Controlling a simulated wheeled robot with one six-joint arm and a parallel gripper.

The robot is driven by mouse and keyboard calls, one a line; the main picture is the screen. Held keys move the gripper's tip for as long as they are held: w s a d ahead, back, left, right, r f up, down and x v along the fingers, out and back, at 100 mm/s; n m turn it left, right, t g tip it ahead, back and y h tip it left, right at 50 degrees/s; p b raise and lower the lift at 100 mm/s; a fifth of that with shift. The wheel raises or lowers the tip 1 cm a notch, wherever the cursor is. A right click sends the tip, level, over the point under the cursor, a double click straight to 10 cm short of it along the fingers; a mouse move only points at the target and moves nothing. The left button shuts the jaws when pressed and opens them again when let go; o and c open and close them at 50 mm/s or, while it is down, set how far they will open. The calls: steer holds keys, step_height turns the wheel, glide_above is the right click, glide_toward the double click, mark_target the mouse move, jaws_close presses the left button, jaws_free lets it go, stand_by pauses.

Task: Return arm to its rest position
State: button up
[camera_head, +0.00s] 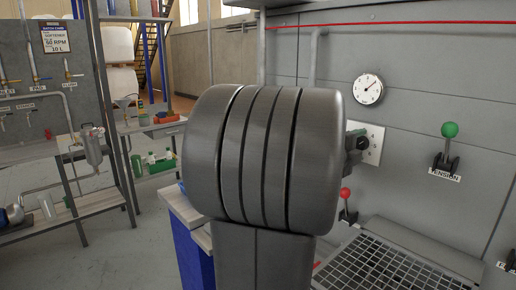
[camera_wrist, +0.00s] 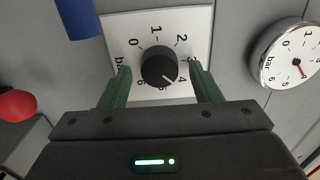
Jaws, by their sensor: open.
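In the wrist view, my gripper (camera_wrist: 160,76) is open, its two green fingers on either side of a black round knob (camera_wrist: 158,66). A gap shows between each finger and the knob, and nothing is held. The knob sits on a white dial plate (camera_wrist: 190,22) marked in bar, its white line pointing lower right, near the 4 and 5. In the head view, a large grey part of my arm fills the middle and hides most of my gripper (camera_head: 355,146), which shows at its right edge by the white plate (camera_head: 374,150).
A pressure gauge (camera_head: 368,89) is on the grey panel; it also shows in the wrist view (camera_wrist: 289,55). A green-knobbed lever (camera_head: 449,130) stands right, a red-knobbed lever (camera_head: 345,193) below the dial. A grating (camera_head: 385,266) lies lower right. Workbenches (camera_head: 80,210) stand left, with open floor nearby.

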steer(key=b+v, duration=0.1)
steer(key=v, duration=1.3)
steer(key=p+x, duration=0.1)
steer(key=x, duration=1.2)
steer(key=shift+w+d, duration=0.25)
steer(key=shift+d, duration=0.05)
steer(key=shift+w+d+r+n+p, duration=0.15)
steer(key=shift+w+n+p, duration=0.05)
steer(key=shift+n+p, duration=0.2)
steer(key=shift+s+n+p, duration=0.15)
steer(key=shift+n+p, duration=0.4)
steer(key=shift+n, duration=0.45)
steer(key=n+p, duration=0.2)
steer(key=n, duration=0.3)
steer(key=shift+r, duration=0.1)
steer(key=n+p, duration=0.2)
steer(key=n, duration=0.2)
steer(key=shift+n, duration=0.4)
steer(key=n+p, duration=0.1)
steer(key=n, duration=0.4)
steer(key=shift+a, duration=0.25)
